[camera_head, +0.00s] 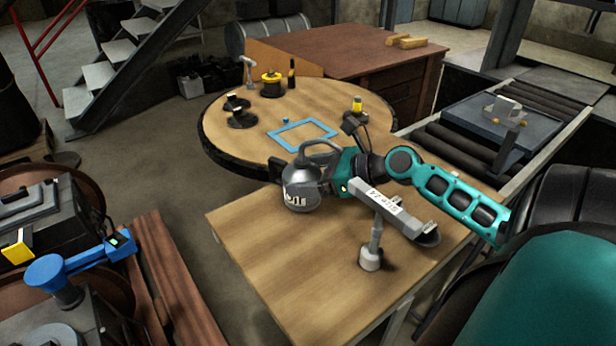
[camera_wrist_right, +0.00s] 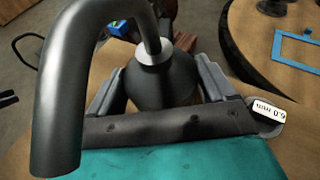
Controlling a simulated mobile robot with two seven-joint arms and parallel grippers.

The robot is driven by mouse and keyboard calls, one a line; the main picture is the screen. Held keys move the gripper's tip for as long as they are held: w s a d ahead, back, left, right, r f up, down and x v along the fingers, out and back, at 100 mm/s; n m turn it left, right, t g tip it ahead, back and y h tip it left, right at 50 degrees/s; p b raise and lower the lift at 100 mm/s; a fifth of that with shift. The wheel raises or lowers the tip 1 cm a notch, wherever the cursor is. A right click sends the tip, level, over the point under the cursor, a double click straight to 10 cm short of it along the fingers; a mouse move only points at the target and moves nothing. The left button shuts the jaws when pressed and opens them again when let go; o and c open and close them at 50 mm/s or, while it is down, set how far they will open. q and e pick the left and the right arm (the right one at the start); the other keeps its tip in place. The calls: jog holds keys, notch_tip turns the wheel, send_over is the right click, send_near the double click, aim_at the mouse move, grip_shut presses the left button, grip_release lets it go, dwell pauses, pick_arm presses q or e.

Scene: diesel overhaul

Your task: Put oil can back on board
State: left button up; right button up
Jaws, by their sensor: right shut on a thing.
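The oil can (camera_head: 302,190) is dark grey metal with a curved spout and white lettering on its side. My right gripper (camera_head: 335,180) is shut on it, over the far left part of the near wooden table (camera_head: 290,265). I cannot tell whether the can's base touches the tabletop. In the right wrist view, the oil can (camera_wrist_right: 160,82) sits between the two grey fingers of the gripper (camera_wrist_right: 158,90), with its thick bent tube in the foreground. A blue square outline (camera_head: 282,143) lies on the round table; I cannot tell whether this marks the board. My left gripper is out of view.
A grey tool with a white label (camera_head: 390,206) and a grey stand (camera_head: 371,258) are beneath my right arm. The round table (camera_head: 235,155) holds a yellow-topped spool (camera_head: 271,85), dark parts (camera_head: 240,117) and a small yellow-topped item (camera_head: 357,104). The near table's front left is clear.

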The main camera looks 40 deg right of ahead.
aim_at(317, 175)
jog(key=o, duration=1.9)
jog(key=shift+c, duration=0.2)
jog(key=shift+s, duration=0.1)
jog(key=v, duration=0.4)
jog(key=shift+s+d+r+p, duration=0.15)
jog(key=shift+s+p, duration=0.1)
jog(key=shift+p, duration=0.15)
jog(key=s+d, duration=0.1)
jog(key=s, duration=0.2)
jog(key=s+d, duration=0.2)
jog(key=s, duration=0.2)
jog(key=s+d, duration=0.2)
jog(key=s, duration=0.1)
jog(key=shift+s, duration=0.2)
jog(key=shift+s+d, duration=0.15)
jog(key=shift+s, duration=0.2)
